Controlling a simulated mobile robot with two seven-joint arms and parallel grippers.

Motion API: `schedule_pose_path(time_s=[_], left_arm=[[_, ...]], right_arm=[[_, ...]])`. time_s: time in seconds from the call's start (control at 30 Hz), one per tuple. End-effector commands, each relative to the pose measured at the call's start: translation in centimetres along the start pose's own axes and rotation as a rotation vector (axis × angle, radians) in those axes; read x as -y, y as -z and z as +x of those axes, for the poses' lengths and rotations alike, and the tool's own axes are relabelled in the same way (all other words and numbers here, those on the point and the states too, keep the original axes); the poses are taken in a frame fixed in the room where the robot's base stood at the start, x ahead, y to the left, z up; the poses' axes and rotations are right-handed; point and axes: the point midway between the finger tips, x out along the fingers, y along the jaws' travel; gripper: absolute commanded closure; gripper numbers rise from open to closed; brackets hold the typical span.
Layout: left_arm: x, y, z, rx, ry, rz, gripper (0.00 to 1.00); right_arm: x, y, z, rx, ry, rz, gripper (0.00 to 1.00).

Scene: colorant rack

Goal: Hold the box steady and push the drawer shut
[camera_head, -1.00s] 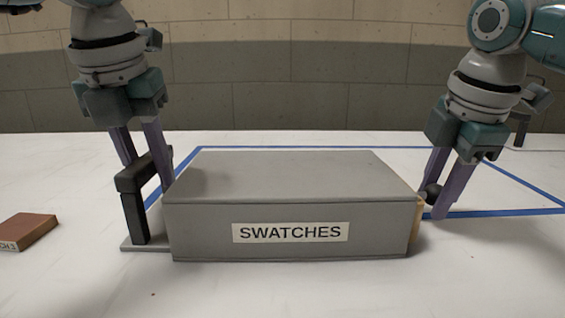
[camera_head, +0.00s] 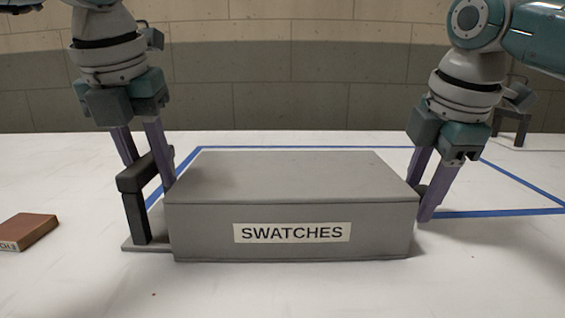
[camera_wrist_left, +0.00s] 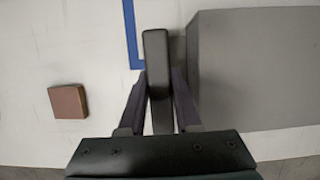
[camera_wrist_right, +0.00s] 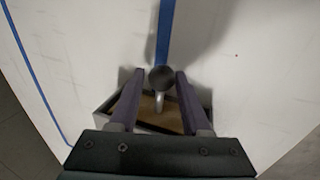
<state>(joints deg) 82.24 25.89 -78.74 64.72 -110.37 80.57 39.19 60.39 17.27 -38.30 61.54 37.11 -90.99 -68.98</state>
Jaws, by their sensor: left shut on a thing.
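The grey box (camera_head: 290,225) labelled SWATCHES stands on the white table. A black handle (camera_head: 136,205) rises from a base plate at its left end. My left gripper (camera_head: 149,173) is shut on the handle's top bar, which also shows between its fingers in the left wrist view (camera_wrist_left: 155,70). My right gripper (camera_head: 420,198) is at the box's right end, its fingers apart on either side of the dark drawer knob (camera_wrist_right: 162,77). No drawer side shows in the head view.
A brown block (camera_head: 28,231) lies on the table at the left, clear of the box. Blue tape (camera_head: 500,213) marks the tabletop behind and right of the box. The table in front is clear.

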Motion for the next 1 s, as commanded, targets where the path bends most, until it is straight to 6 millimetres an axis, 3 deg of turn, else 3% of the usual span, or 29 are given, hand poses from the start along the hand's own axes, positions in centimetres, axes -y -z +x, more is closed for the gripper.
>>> schedule_pose_path(time_s=[0.03,0.2,0.57,1.0], left_arm=[[0.1,0.0,-0.1,0.001,0.002,0.0,1.0],[0.0,0.0,0.0,0.001,0.001,-0.002,1.0],[-0.2,-0.1,0.0,0.001,-0.002,-0.004,1.0],[-0.2,0.0,0.0,0.0,-0.005,-0.005,1.0]], right_arm=[[0.0,-0.1,0.0,0.001,0.0,0.001,0.45],[0.0,-0.2,0.0,0.004,0.001,0.002,0.26],[-0.1,-0.3,-0.8,0.006,-0.001,0.004,0.26],[-0.1,-0.2,-9.7,0.005,-0.004,0.002,0.26]])
